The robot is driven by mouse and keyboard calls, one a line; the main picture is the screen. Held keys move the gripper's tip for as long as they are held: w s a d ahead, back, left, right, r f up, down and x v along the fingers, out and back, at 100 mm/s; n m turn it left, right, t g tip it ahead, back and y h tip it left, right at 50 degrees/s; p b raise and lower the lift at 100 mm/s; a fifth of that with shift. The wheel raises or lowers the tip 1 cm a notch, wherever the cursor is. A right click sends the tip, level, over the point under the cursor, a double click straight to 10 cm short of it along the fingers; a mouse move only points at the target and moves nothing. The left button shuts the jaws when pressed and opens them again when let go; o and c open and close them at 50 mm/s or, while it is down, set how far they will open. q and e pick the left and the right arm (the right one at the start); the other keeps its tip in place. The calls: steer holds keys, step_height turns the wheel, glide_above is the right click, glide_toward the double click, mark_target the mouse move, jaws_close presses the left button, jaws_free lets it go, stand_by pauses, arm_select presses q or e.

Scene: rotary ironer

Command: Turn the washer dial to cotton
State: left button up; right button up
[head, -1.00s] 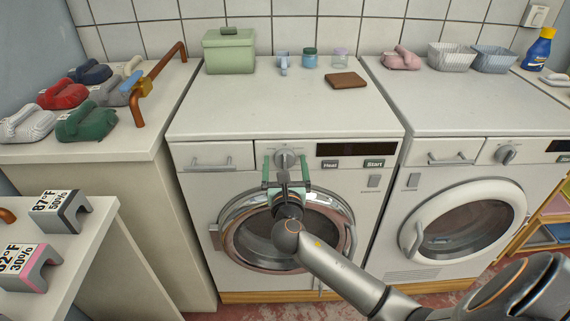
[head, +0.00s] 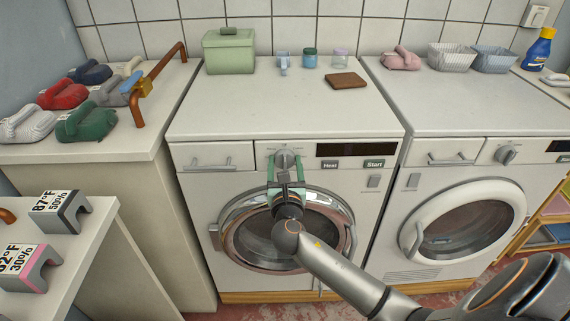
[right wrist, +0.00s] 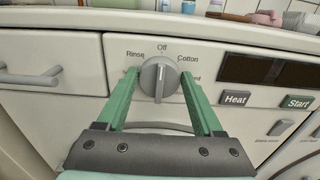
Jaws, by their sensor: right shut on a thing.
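The washer dial (head: 284,159) is a round grey knob on the panel of the left machine. In the right wrist view the dial (right wrist: 157,77) has its ridge upright, in line with the label Off (right wrist: 162,47). The label Rinse (right wrist: 135,56) is at upper left and Cotton (right wrist: 187,58) at upper right; a lower right label is partly hidden by a finger. My right gripper (head: 285,166) has its green fingers on both sides of the dial and is shut on it. It also shows in the right wrist view (right wrist: 157,84). My left gripper is not in view.
Heat (right wrist: 235,99) and Start (right wrist: 299,103) buttons sit right of the dial, below a dark display (head: 342,149). A drawer handle (head: 208,164) is to the left. The washer's round door (head: 240,214) lies below, behind my right arm. A second machine (head: 430,130) stands right.

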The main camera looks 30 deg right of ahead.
steer(key=shift+m, duration=0.3)
steer(key=m, duration=0.3)
steer(key=shift+s+f, duration=0.1)
steer(key=shift+d+m+b, duration=0.15)
steer(key=shift+m+b, duration=0.35)
steer(key=shift+m, duration=2)
steer(key=o, duration=1.4)
steer(key=shift+c, duration=0.2)
steer(key=v, duration=1.2)
steer(key=shift+s, duration=0.2)
steer(key=shift+a+f, duration=0.1)
steer(key=shift+a, duration=0.1)
